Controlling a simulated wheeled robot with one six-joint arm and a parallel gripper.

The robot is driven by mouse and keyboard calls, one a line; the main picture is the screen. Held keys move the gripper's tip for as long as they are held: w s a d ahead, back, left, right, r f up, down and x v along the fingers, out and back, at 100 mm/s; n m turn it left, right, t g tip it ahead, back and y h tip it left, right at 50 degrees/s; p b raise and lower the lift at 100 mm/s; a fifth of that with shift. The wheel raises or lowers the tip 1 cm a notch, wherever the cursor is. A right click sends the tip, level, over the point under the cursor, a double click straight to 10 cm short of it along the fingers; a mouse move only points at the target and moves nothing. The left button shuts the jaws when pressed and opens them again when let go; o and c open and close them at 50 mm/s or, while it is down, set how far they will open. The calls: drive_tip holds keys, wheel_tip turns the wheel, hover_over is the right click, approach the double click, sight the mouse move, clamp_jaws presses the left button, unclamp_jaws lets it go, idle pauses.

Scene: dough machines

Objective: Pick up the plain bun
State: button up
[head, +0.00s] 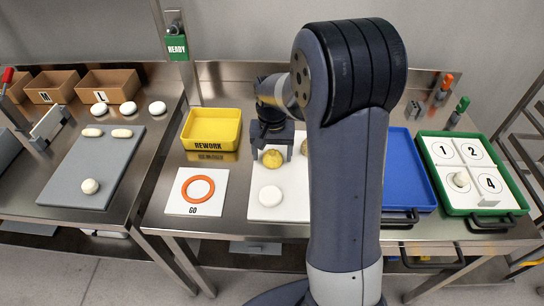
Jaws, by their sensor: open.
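A golden bun (272,159) sits on the white board (256,212) in the middle of the steel table. A second golden bun (304,147) lies to its right, mostly hidden behind my arm. A flat white round piece (270,195) lies nearer the front of the board. The bun tops are too small to tell for certain which one is plain. My gripper (272,155) points down over the back of the board, open, with one finger to each side of the first bun in the picture. I cannot tell whether a finger touches it.
A yellow REWORK bin (190,144) and a GO card with an orange ring (192,210) are left of the board. A blue tray (408,170) and a green-rimmed numbered tray (438,190) holding a pale piece are right. A post with a READY sign (177,47) rises behind.

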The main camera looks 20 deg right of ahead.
drive_tip(key=shift+s, duration=0.15)
drive_tip(key=shift+c, duration=0.4)
drive_tip(key=c, duration=1)
